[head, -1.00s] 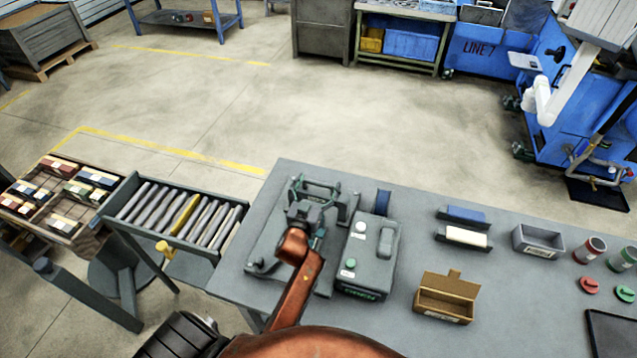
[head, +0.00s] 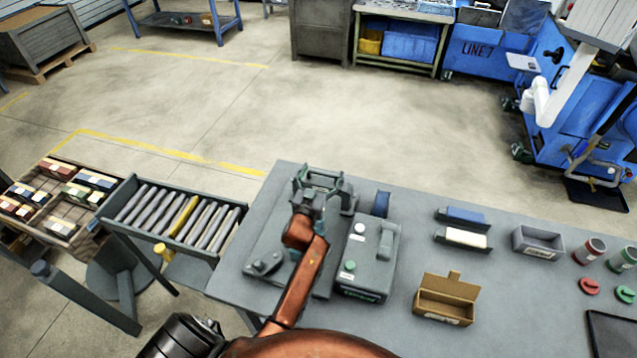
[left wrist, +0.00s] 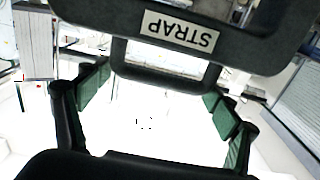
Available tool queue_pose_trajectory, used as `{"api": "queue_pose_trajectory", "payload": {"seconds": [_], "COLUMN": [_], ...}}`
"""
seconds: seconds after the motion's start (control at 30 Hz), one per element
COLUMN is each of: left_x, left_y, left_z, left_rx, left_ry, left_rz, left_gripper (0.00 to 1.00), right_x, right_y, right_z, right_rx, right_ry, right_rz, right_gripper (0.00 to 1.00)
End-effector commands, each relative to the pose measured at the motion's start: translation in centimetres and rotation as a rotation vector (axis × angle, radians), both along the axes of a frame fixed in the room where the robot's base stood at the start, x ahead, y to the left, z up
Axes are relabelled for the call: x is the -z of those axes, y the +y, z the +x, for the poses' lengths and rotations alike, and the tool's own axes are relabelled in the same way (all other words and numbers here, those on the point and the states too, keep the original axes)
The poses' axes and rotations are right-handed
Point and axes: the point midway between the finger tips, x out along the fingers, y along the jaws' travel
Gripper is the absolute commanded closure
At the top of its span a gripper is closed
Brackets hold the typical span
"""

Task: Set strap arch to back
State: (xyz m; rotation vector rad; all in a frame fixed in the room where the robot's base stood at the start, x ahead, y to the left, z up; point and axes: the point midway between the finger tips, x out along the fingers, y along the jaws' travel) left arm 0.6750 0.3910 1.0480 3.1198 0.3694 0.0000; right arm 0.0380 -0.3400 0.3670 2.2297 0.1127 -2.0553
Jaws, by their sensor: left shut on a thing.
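The strap arch (left wrist: 180,32) is a dark frame with a white STRAP label, upside down at the top of the left wrist view. My left gripper (left wrist: 158,88) has green-padded fingers on both sides of the arch's lower dark bar and is shut on the arch. In the head view my left gripper (head: 316,185) is at the back of the grey base plate (head: 262,240) on the bench, partly hidden by my own wrist. The arch is hard to separate from the fingers there. My right gripper is not in view.
A grey control box (head: 366,260) with white and green buttons stands just right of the base plate. A blue spool (head: 381,204) is behind it. A cardboard box (head: 445,300) and grey bin (head: 537,242) are farther right. A tray of bars (head: 180,218) stands left.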

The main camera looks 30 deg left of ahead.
Motion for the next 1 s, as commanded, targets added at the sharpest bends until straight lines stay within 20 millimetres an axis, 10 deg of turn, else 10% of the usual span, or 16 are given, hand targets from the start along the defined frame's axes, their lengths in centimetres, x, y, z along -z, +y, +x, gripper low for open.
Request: {"api": "queue_pose_trajectory", "payload": {"seconds": [0.5, 0.53, 1.0], "left_x": [-0.2, -0.2, 0.0], "left_y": [0.6, 0.6, 0.6], "left_z": [2.6, 2.6, 2.5], "left_rx": [0.001, 0.001, 0.000], "left_ry": [-0.003, -0.003, 0.000], "left_rz": [0.000, 0.001, 0.000], "left_gripper": [0.60, 0.15, 0.00], "right_x": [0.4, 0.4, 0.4], "right_y": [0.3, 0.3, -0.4], "right_z": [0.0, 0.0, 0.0], "right_rx": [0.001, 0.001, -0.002], "right_ry": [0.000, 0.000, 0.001], "right_rz": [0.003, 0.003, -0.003], "right_gripper": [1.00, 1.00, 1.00]}}
